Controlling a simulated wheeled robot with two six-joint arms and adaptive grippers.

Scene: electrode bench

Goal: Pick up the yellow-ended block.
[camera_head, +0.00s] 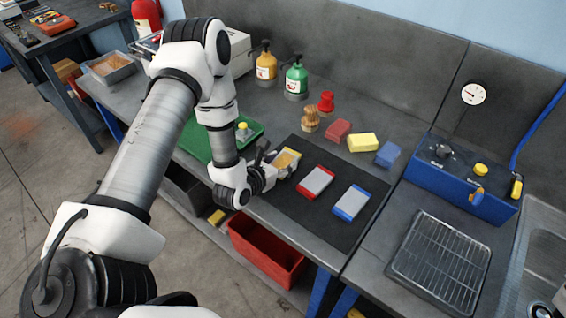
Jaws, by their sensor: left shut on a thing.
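The yellow-ended block (287,159) is a pale block with yellow on its end, at the left end of the dark mat (312,219). My left gripper (270,162) is shut on it, reaching in from the left. The fingers and wrist hide part of the block, and I cannot tell whether it touches the mat. A red-ended block (316,182) and a blue-ended block (351,202) lie on the mat to its right. My right gripper is not in view.
Behind the mat are red (338,131), yellow (363,142) and blue (388,154) pieces, a brush (310,121) and two pump bottles. A blue control box (460,177) and wire rack (441,262) stand right. A red bin (262,252) is below the bench edge.

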